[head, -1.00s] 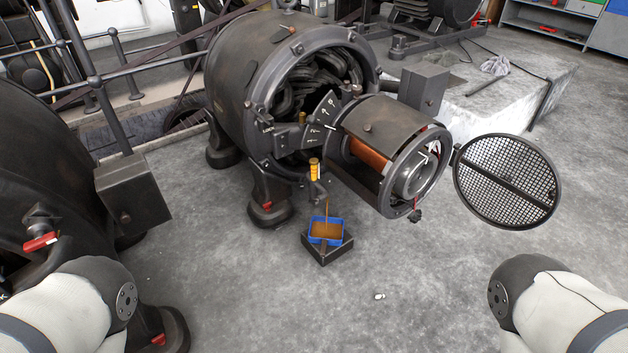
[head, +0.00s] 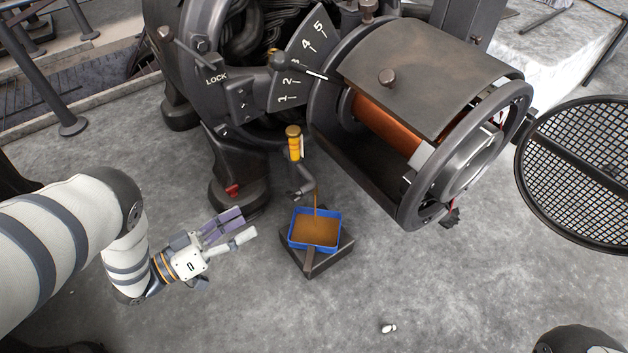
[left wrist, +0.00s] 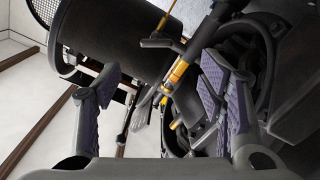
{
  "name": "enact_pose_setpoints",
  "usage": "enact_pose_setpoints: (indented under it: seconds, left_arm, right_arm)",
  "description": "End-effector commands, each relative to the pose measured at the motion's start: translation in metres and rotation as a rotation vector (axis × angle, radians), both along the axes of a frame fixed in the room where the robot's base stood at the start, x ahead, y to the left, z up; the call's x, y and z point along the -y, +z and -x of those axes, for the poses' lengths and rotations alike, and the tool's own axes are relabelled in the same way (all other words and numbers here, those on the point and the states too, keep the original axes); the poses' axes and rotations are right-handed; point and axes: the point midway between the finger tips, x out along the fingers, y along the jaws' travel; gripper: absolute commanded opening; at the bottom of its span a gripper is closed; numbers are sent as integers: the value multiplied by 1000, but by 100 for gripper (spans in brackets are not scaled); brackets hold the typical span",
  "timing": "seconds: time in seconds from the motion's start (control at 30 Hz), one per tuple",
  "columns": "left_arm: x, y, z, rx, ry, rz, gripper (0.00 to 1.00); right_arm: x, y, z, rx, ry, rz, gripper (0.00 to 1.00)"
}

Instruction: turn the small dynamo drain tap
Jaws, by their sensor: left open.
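The drain tap (head: 295,148) has a yellow handle with a brownish cap, standing upright on a dark bent pipe below the open dynamo. Brown liquid runs from its spout into a blue tray (head: 291,243). My left gripper (head: 243,226) is open and empty, left of the tray and lower left of the tap, apart from both. In the left wrist view, the yellow-banded tap (left wrist: 176,72) shows beyond and between the spread fingers of my left gripper (left wrist: 160,78). My right gripper is out of view.
The tray rests on a dark block (head: 330,262). The dynamo's drum (head: 430,75) overhangs to the right of the tap, with a round mesh cover (head: 585,170) farther right. A dynamo foot (head: 238,190) stands left of the tap.

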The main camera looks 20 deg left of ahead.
Motion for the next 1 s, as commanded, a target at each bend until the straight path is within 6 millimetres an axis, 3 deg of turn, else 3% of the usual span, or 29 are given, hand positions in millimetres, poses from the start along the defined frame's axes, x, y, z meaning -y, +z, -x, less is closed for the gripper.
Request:
enact_pose_setpoints:
  seconds: [0.5, 0.9, 1.0]
  left_arm:
    - [66, 1, -85, 9, -5, 4, 63]
    - [74, 3, -96, 8, -2, 3, 63]
    - [74, 3, -96, 8, -2, 3, 41]
  right_arm:
    - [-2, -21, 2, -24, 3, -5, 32]
    - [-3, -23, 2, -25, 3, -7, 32]
    - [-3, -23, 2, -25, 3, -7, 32]
